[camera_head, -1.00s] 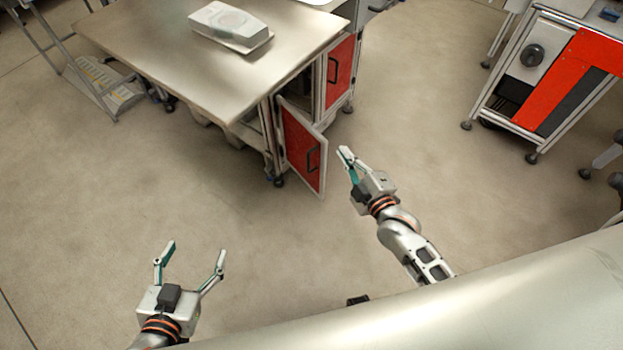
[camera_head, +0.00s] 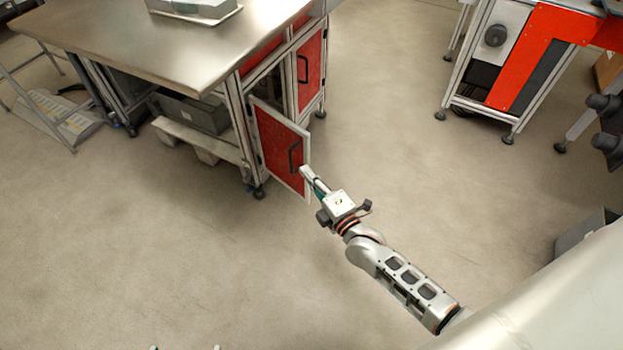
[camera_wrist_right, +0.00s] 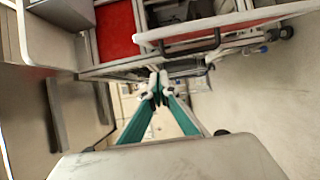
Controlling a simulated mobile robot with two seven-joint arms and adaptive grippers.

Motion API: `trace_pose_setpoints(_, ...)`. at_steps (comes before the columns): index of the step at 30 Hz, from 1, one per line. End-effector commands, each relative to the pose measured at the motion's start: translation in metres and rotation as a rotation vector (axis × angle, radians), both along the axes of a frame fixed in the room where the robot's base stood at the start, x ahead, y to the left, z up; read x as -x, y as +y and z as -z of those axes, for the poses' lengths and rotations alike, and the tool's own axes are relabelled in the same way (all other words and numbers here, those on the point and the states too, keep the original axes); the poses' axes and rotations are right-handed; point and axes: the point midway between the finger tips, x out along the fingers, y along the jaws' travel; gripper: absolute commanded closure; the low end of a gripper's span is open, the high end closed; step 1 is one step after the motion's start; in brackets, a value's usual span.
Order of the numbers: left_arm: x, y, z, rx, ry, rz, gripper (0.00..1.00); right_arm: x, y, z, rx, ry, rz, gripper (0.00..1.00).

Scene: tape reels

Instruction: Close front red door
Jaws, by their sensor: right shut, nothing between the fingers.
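The front red door (camera_head: 272,140), with a pale frame and a black handle, stands open on the near side of the workbench cabinet. My right gripper (camera_head: 307,172) is shut and empty at the door's free outer edge; I cannot tell whether it touches. In the right wrist view its fingertips (camera_wrist_right: 158,92) are together, with a red panel (camera_wrist_right: 116,30) beyond; I cannot tell which door that is. Of my left gripper (camera_head: 185,347), only two separated fingertips show at the bottom edge of the head view.
A second red door (camera_head: 310,70) farther back on the cabinet looks closed. The metal tabletop (camera_head: 130,40) overhangs the cabinet, with a grey box (camera_head: 195,8) on it. A red-and-grey cart (camera_head: 530,60) stands at the right. The floor between is clear.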

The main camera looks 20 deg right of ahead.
Motion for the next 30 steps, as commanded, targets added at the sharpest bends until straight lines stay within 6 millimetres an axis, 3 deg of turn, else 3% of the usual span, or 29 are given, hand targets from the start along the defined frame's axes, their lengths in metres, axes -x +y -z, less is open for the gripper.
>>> trace_pose_setpoints(10, -0.003, -0.012, -0.003, 0.055, -0.010, -0.008, 0.28, -0.059, 0.008, 0.007, 0.000, 0.008, -0.001, 1.00)
trace_pose_setpoints(13, -0.004, -0.015, -0.005, 0.068, -0.014, -0.010, 0.28, -0.063, -0.010, 0.007, 0.003, 0.008, -0.001, 1.00)
trace_pose_setpoints(18, -0.003, -0.019, -0.005, 0.083, -0.012, -0.011, 0.28, -0.069, -0.023, 0.004, 0.001, 0.006, -0.001, 1.00)
trace_pose_setpoints(30, -0.013, -0.019, -0.018, 0.090, -0.043, -0.013, 0.28, -0.072, -0.028, 0.002, -0.001, 0.003, -0.001, 1.00)
